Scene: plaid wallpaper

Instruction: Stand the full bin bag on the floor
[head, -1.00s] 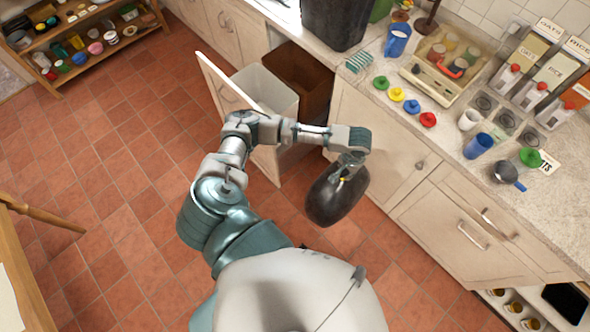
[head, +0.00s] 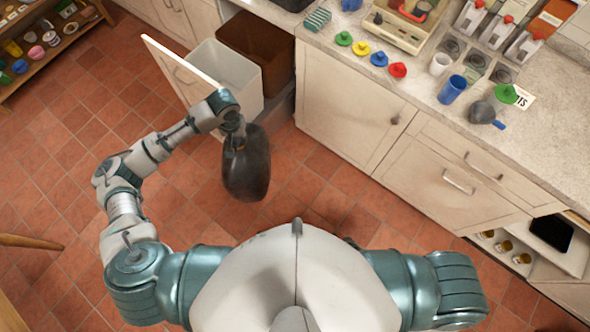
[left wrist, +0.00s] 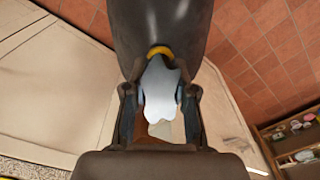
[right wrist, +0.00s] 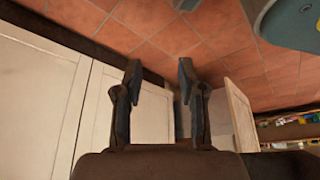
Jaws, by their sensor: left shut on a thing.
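The full bin bag (head: 246,172) is black and bulging, with a yellow tie and a pale gathered neck. My left gripper (head: 236,138) is shut on its neck, and the bag hangs below it. In the left wrist view the bag (left wrist: 163,28) fills the top, with the pale neck between the fingers (left wrist: 160,100). The head view does not clearly show whether the bag touches the floor (head: 330,180). My right gripper (right wrist: 157,95) shows in the right wrist view with its fingers apart and nothing between them; it is hidden in the head view.
A pulled-out cabinet drawer holds a white bin (head: 222,72) and a brown bin (head: 262,50), close beyond the bag. The counter (head: 420,80) carries coloured lids, mugs and dispensers. A shelf (head: 50,40) stands at upper left. Tiled floor around the bag is clear.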

